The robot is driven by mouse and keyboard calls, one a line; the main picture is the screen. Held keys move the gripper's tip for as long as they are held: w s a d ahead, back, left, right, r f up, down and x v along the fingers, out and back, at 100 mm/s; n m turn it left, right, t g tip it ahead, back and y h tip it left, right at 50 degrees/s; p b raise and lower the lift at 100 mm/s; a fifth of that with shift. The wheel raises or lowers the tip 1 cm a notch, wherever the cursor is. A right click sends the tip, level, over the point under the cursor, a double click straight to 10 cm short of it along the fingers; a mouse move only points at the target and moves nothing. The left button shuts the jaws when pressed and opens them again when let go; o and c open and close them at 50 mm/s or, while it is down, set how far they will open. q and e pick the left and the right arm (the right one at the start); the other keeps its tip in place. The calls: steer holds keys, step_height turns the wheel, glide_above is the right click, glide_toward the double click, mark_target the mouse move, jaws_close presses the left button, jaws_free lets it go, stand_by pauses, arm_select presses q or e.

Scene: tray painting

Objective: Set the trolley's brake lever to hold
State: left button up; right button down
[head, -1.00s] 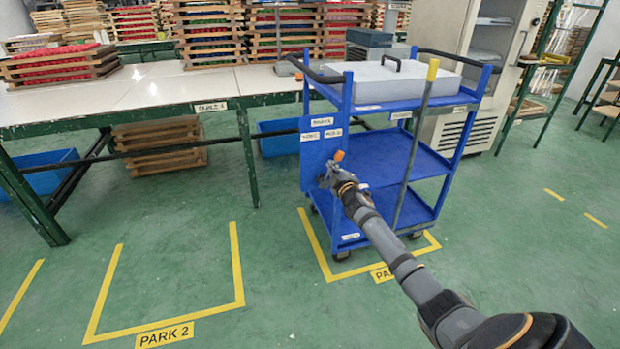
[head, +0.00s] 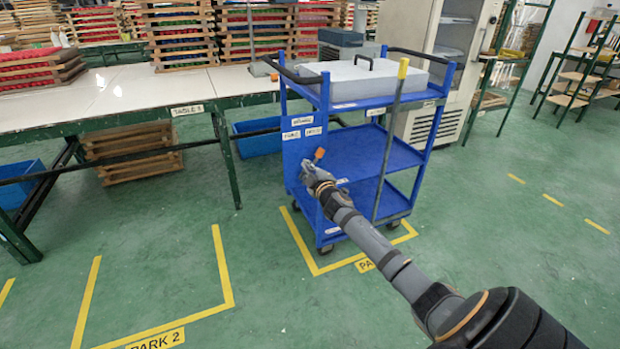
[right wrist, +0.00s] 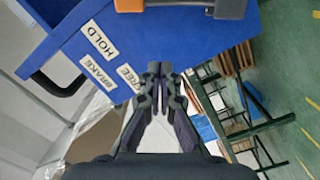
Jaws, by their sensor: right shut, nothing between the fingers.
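The blue trolley (head: 357,148) stands in a yellow-marked bay. Its brake lever has an orange tip (head: 319,153), which shows just below the HOLD label (head: 314,131) on the side panel; the FREE label (head: 291,135) is to the left. In the right wrist view the HOLD label (right wrist: 100,40) and FREE label (right wrist: 129,77) are close, and an orange part (right wrist: 130,5) is cut off at the top edge. My right gripper (head: 306,168) is shut and empty, near the panel, below and left of the orange tip. I cannot tell whether it touches anything. My left gripper is out of view.
A long table (head: 110,98) with stacked trays stands left of the trolley. A grey-white box (head: 365,82) sits on the trolley's top. A yellow-topped pole (head: 390,150) stands at its front. Green floor (head: 450,270) is open to the right.

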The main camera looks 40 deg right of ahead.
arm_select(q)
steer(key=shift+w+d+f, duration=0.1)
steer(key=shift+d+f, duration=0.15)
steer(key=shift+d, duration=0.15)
arm_select(e)
steer(key=s, duration=0.6)
steer(key=shift+s+a+f, duration=0.15)
steer(key=shift+a+f, duration=0.1)
steer(key=shift+a, duration=0.2)
